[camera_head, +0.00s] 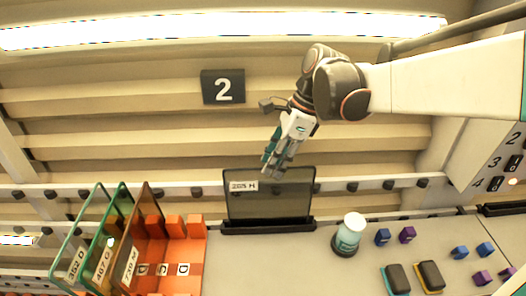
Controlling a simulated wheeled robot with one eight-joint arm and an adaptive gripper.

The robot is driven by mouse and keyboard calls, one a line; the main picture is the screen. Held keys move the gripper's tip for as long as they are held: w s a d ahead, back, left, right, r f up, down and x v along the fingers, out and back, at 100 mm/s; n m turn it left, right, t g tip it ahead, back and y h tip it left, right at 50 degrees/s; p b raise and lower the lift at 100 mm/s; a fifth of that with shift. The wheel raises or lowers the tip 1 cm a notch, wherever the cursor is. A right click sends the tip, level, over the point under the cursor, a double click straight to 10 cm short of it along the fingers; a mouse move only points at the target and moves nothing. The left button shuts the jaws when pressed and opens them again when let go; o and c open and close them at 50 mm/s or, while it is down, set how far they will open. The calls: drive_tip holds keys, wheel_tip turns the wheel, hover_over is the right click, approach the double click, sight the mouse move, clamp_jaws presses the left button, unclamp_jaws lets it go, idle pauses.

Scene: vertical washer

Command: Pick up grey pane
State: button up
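The grey pane (268,199) stands upright in a black slotted base (268,227) on the counter, in the middle of the head view. It is dark and see-through, with a white label at its upper left reading about "265 H". My gripper (273,166) points down at the pane's top edge, near its middle. The fingertips overlap that edge in the picture. I cannot tell whether they touch it or whether there is a gap between them around the pane.
An orange rack (185,270) at the lower left holds several upright panes, including green ones (100,240). A white-capped jar (349,236) stands right of the base. Small blue and purple blocks and two dark-topped pads (430,277) lie further right. A horizontal rail runs behind.

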sight(264, 181)
drive_tip(key=shift+x, duration=1.55)
drive_tip(key=x, duration=0.2)
drive_tip(key=w+x, duration=0.1)
drive_tip(key=x, duration=0.1)
drive_tip(key=shift+d+f+p, duration=0.1)
drive_tip(key=shift+p, duration=0.3)
drive_tip(key=shift+s+f, duration=0.15)
drive_tip(key=shift+f, duration=0.2)
drive_tip(key=shift+f, duration=0.1)
clamp_jaws()
